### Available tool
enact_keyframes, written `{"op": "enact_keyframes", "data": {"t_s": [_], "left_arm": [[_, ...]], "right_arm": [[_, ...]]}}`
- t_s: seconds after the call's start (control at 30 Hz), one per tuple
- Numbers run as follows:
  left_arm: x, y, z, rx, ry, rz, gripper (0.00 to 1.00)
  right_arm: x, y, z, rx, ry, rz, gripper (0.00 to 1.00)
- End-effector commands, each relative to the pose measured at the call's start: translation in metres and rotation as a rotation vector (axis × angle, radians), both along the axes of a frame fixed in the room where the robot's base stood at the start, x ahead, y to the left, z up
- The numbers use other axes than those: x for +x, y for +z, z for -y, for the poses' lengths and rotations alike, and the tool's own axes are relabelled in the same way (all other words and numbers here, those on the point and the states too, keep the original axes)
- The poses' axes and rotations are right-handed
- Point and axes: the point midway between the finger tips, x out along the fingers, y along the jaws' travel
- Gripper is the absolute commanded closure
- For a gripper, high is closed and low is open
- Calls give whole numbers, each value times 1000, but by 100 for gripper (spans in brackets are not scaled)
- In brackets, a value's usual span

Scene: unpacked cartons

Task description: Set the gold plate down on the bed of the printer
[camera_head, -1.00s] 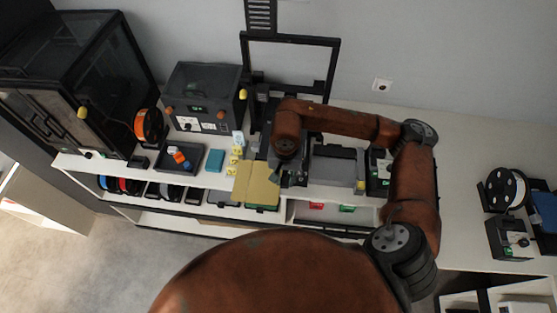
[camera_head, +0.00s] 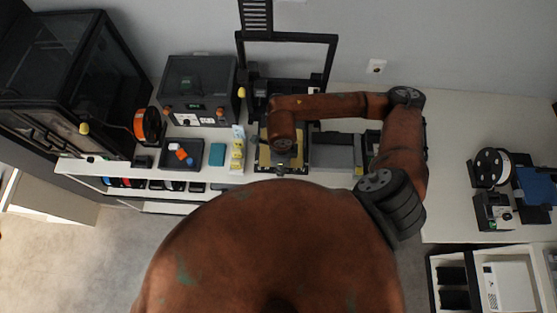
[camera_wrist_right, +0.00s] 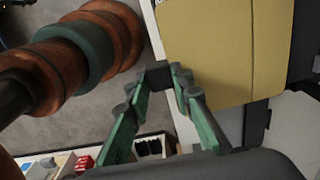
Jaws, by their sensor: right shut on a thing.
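The gold plate (camera_head: 264,154) is over the bed area of the black-framed printer (camera_head: 287,39) in the head view, mostly hidden by my right wrist. In the right wrist view the gold plate (camera_wrist_right: 222,45) fills the upper right, flat, with a dark surface beside and below it. My right gripper (camera_wrist_right: 166,80) has green fingers, shut at the plate's near edge; the exact grip is partly hidden. I cannot tell whether the plate touches the bed. My left gripper is not in view.
Left of the printer are small yellow items (camera_head: 237,154), a teal box (camera_head: 217,155), a dark tray (camera_head: 181,154) and an enclosed machine (camera_head: 198,90). A grey-topped machine (camera_head: 337,152) stands close on the right.

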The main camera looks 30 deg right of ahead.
Motion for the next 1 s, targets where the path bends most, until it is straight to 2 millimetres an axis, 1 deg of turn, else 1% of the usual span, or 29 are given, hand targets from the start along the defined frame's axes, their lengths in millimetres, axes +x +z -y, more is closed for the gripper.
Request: {"op": "enact_keyframes", "data": {"t_s": [0.1,0.3,0.67,1.0], "left_arm": [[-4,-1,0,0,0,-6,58],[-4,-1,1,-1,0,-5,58],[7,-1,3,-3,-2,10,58],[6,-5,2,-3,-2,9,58]], "right_arm": [[4,-1,4,-1,-9,0,100],[19,-4,15,-2,-11,0,100],[49,-10,31,-1,-5,0,100],[53,-11,32,-1,-3,2,100]]}}
